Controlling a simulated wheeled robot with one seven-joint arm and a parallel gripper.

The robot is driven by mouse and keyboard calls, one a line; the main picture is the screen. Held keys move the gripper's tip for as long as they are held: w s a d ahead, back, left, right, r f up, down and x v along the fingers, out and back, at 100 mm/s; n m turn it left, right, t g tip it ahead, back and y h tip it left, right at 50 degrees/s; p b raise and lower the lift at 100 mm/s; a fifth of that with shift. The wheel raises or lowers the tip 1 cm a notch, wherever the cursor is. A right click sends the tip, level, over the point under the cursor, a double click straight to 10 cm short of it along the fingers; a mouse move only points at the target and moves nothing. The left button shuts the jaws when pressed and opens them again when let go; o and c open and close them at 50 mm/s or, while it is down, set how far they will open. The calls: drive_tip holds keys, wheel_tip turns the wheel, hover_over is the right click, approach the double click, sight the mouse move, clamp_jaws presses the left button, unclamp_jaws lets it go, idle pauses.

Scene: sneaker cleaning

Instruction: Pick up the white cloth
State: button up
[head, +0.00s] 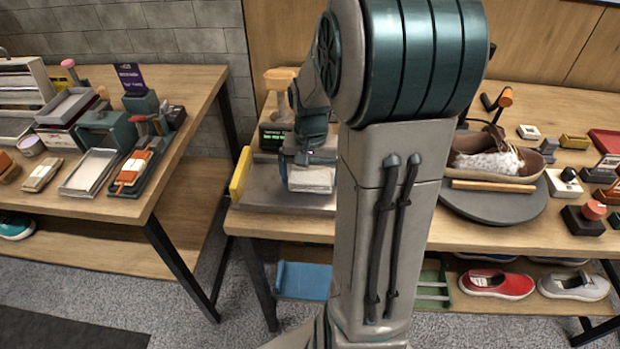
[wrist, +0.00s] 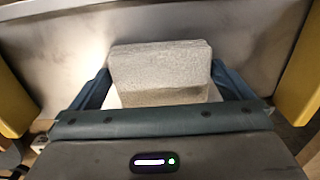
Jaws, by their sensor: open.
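The white cloth (head: 311,179) looks like a folded pale block on a grey metal tray (head: 265,195), just left of my arm in the head view. In the wrist view the cloth (wrist: 160,65) fills the middle, with a textured top and a darker front band. My gripper (head: 308,158) is low over it and open. In the wrist view, my gripper's (wrist: 163,82) teal fingers stand on the left and right sides of the cloth. Whether they touch it I cannot tell. My arm hides part of the tray in the head view.
Yellow side pieces (wrist: 298,75) flank the tray, one on each side. A scale-like device with a green display (head: 277,136) stands behind my gripper. A brown sneaker (head: 490,158) sits on a round dark turntable (head: 495,207) to the right. A crowded side table is at the left.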

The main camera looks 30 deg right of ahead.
sight(311, 173)
drive_tip(key=c, duration=0.7)
drive_tip(key=shift+r, duration=0.15)
drive_tip(key=shift+r, duration=0.2)
wheel_tip(311, 173, up, 3)
drive_tip(key=shift+r, duration=0.2)
drive_tip(key=d+r, duration=0.7)
drive_tip(key=d, duration=0.4)
drive_tip(key=shift+d+p, duration=0.35)
drive_tip(key=shift+p, duration=0.05)
drive_tip(key=shift+o, duration=0.4)
drive_tip(key=shift+a, duration=0.1)
